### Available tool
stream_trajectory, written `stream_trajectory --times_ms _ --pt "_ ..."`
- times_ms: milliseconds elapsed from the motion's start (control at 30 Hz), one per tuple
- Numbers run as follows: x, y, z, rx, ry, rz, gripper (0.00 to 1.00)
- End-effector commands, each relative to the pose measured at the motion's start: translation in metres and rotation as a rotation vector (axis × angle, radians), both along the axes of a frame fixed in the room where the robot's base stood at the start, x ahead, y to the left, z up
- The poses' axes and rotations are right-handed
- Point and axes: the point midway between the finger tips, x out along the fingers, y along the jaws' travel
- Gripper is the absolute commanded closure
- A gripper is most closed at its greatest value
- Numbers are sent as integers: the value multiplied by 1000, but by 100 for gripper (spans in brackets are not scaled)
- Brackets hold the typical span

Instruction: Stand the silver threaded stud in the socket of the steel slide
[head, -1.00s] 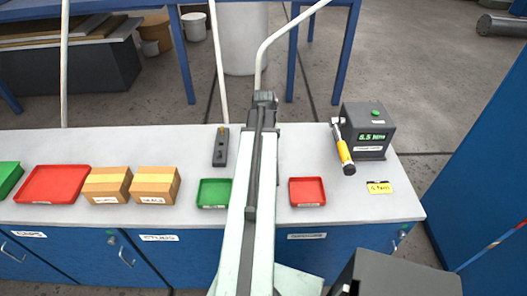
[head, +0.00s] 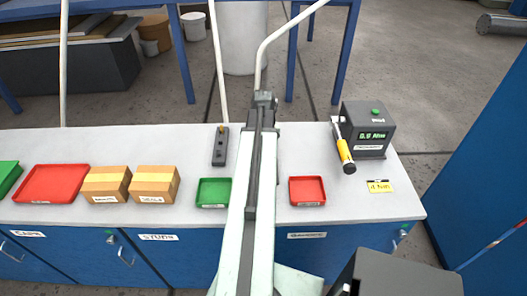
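A narrow dark grey block (head: 220,146) lies lengthwise on the grey bench, left of my arm. I cannot make out a silver threaded stud anywhere. My long pale arm reaches over the bench from the bottom and ends in a dark joint. My gripper's fingers do not show, and my arm hides part of the bench beneath it.
A green tray (head: 214,192) and a red tray (head: 307,191) flank my arm. Cardboard boxes (head: 107,184) and a larger red tray (head: 51,184) stand left. A tester (head: 368,130) with a yellow-handled tool (head: 345,152) stands right. The bench (head: 300,150) has clear room between.

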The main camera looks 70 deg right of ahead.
Motion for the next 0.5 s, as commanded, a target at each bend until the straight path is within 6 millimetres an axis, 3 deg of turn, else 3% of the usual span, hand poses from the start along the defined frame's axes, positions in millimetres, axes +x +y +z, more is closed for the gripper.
stream_trajectory --times_ms 500 --pt "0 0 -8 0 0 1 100"
